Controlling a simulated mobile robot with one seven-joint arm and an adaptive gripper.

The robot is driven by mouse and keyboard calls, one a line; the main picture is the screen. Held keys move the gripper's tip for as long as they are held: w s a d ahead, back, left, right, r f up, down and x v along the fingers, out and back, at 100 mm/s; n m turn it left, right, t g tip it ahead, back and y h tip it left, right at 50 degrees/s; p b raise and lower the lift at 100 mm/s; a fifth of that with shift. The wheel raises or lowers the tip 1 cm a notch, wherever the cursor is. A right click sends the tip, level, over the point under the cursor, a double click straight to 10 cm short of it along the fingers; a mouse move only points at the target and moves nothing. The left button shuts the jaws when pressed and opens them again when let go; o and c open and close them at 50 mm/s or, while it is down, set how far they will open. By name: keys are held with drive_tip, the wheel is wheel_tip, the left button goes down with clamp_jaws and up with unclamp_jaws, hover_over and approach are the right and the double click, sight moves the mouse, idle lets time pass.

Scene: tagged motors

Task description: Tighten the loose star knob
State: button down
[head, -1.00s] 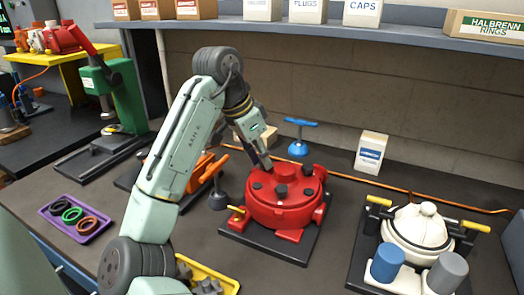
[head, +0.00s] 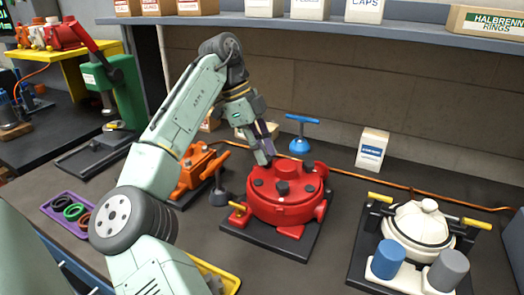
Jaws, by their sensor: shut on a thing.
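A red round motor housing (head: 284,205) sits on a dark base plate right of centre in the head view. Several dark knobs stand around its top, among them a front-left knob (head: 258,183) and a right knob (head: 309,188), with a larger dark hub (head: 282,187) in the middle. My gripper (head: 266,159) points down at the back-left of the housing's top. It is shut on a small star knob there, which the fingers mostly hide. I cannot tell how far that knob is screwed in.
A blue T-handled tool (head: 302,135) stands behind the housing, near a white box (head: 371,149). A cream motor (head: 418,232) is at the right. An orange motor (head: 197,168) and a purple tray (head: 68,211) of rings are at the left.

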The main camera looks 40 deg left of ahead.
drive_tip(key=shift+w+r+m, duration=0.15)
drive_tip(key=shift+r+m, duration=0.1)
drive_tip(key=shift+m, duration=0.35)
drive_tip(key=c, duration=1.8)
unclamp_jaws()
drive_tip(key=o, duration=0.4)
drive_tip(key=shift+f+g, duration=0.15)
drive_tip(key=shift+g, duration=0.15)
drive_tip(key=shift+o, duration=0.2)
drive_tip(key=v, duration=0.7)
drive_tip(key=shift+r, duration=0.25)
drive_tip(key=shift+a, duration=0.15)
